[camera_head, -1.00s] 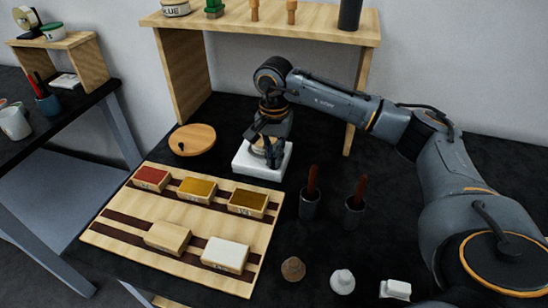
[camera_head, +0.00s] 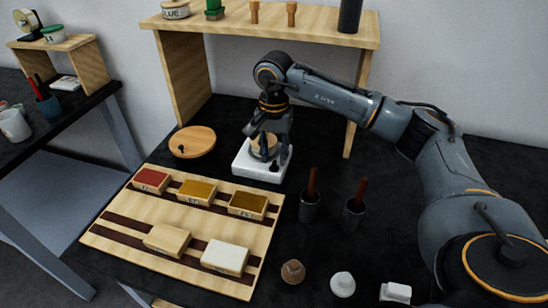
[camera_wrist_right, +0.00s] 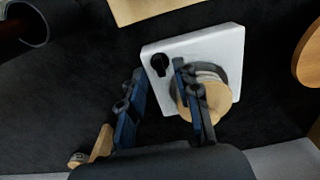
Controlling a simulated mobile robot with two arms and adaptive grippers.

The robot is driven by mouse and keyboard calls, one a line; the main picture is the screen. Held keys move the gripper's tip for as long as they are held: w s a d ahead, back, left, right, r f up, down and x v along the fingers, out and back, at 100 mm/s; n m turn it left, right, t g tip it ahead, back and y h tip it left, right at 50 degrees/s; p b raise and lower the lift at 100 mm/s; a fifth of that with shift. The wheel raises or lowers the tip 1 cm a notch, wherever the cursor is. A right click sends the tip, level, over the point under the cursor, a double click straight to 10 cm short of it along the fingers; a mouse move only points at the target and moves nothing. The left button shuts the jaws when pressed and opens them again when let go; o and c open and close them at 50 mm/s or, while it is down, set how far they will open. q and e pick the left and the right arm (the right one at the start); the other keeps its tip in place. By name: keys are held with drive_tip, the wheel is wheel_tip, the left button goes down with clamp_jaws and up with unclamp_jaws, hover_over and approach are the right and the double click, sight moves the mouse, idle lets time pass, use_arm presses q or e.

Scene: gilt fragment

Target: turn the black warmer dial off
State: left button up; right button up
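The white warmer (camera_head: 243,165) stands on the black table below the wooden shelf. Its black dial (camera_wrist_right: 160,63) shows in the right wrist view on the white top; in the head view the dial (camera_head: 274,167) is a small dark spot near the front right. A round pot with a wooden top (camera_wrist_right: 198,98) sits on the warmer beside the dial. My right gripper (camera_wrist_right: 160,68) is open, its fingers apart on either side of the dial in the wrist view. In the head view, the right gripper (camera_head: 268,152) is over the warmer. Contact with the dial cannot be told. My left gripper is not in view.
A round wooden lid (camera_head: 192,140) lies left of the warmer. A wooden board (camera_head: 118,214) with several colored blocks lies in front. Two dark cups (camera_head: 309,212) with brown handles stand to the right. The shelf (camera_head: 185,78) rises behind.

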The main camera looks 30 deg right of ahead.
sight(274, 163)
wheel_tip(274, 163, up, 10)
drive_tip(key=shift+r, duration=0.2)
drive_tip(key=shift+f, duration=0.1)
idle(0.5)
